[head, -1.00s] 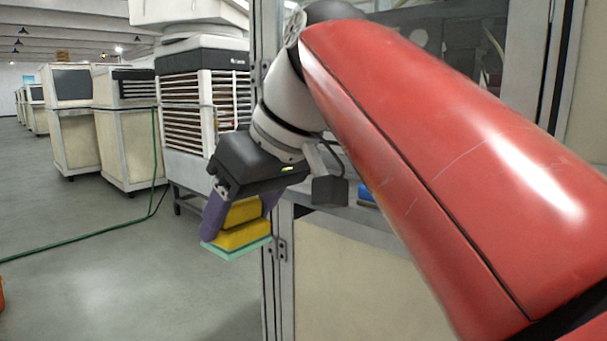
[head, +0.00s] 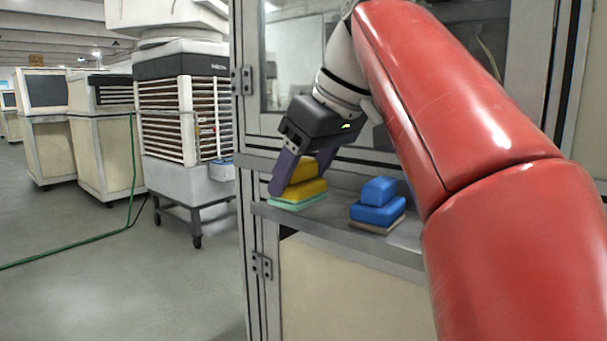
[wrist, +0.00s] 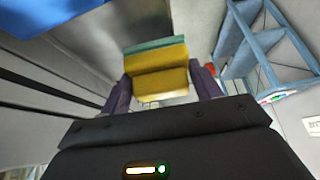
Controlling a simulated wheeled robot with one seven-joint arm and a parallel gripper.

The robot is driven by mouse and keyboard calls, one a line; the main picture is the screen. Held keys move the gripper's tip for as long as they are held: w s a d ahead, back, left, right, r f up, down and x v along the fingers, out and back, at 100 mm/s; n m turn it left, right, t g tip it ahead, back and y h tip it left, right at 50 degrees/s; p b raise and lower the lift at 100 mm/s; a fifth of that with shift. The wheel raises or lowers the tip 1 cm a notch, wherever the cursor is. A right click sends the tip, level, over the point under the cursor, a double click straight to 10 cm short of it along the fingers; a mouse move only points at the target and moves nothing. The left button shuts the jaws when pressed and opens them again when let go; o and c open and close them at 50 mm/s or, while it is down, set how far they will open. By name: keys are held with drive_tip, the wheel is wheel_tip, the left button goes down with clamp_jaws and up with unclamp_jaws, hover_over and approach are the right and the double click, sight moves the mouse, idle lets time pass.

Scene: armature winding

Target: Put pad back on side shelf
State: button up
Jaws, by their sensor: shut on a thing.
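The pad (head: 303,190) has a yellow stepped body and a pale green underside. My gripper (head: 297,177) is shut on its yellow upper part, with a purple finger on each side. The pad is upright at the left end of the grey side shelf (head: 330,225). Its underside is at or just above the shelf surface; I cannot tell if they touch. In the wrist view the pad (wrist: 157,72) sits between the two purple fingers, its green edge facing away from my gripper.
A blue pad (head: 378,208) with a brown underside stands on the shelf, to the right of the yellow pad. A machine cabinet with glass doors rises behind the shelf. A slatted cooler unit (head: 180,110) stands at the left. Open floor with a green hose (head: 90,245) lies left.

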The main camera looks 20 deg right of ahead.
drive_tip(key=w+d, duration=0.2)
drive_tip(key=d, duration=0.1)
drive_tip(key=shift+w+d+f, duration=0.15)
drive_tip(key=shift+f, duration=0.7)
drive_tip(key=shift+r, duration=0.1)
drive_tip(key=o, duration=1.1)
